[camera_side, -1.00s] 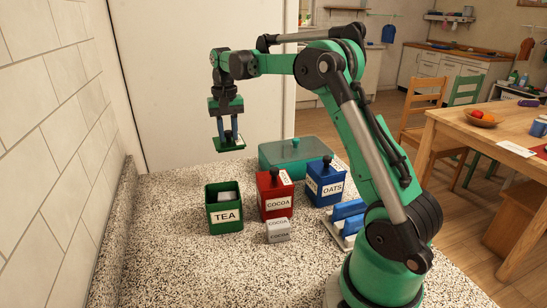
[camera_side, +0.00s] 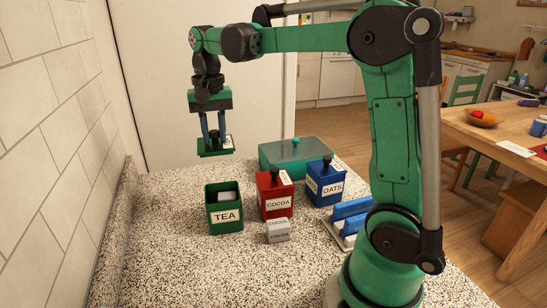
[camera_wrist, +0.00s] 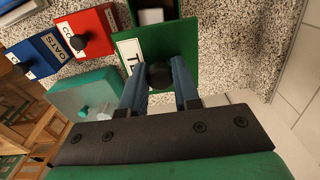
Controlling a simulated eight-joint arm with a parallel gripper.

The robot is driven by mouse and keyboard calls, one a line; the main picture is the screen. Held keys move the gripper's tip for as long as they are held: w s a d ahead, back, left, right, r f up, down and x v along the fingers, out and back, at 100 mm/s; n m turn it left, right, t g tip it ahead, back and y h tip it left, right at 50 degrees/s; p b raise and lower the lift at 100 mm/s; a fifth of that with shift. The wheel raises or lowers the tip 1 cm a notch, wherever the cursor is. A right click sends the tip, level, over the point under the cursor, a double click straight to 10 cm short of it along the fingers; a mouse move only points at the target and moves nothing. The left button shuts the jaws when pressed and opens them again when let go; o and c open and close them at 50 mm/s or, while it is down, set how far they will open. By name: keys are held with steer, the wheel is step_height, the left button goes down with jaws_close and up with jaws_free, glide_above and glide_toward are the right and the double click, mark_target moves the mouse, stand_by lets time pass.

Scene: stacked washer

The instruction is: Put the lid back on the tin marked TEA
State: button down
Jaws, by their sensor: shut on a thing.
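The green tin marked TEA (camera_side: 225,225) stands open on the speckled counter, with something pale inside. My gripper (camera_side: 214,137) is shut on the black knob of a green lid (camera_side: 208,153) and holds it in the air above and behind the tin, slightly left of it, clear of the rim. In the wrist view, my gripper (camera_wrist: 160,82) has the black knob (camera_wrist: 159,75) between its blue fingers. The lid (camera_wrist: 180,45) there shows a white label, partly hidden by a finger, and covers part of the open tin (camera_wrist: 133,14).
The red COCOA tin (camera_side: 267,208) stands right of the TEA tin, with the blue OATS tin (camera_side: 322,196) beyond. A small grey-white COCOA block (camera_side: 278,235) sits in front. A teal lidded box (camera_side: 280,155) is behind. The counter (camera_side: 160,260) is clear at front left.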

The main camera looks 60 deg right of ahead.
mark_target(217, 151)
steer(key=shift+s+a+f, duration=0.45)
steer(key=shift+s+a, duration=0.1)
steer(key=shift+a, duration=0.05)
steer(key=shift+s+a+f, duration=0.4)
steer(key=shift+s+a, duration=0.1)
steer(key=shift+a, duration=0.1)
steer(key=shift+f, duration=3.1)
steer(key=shift+f, duration=0.15)
steer(key=c, duration=0.6)
jaws_free()
steer(key=shift+o, duration=0.4)
steer(key=o, duration=0.4)
steer(key=shift+o, duration=0.2)
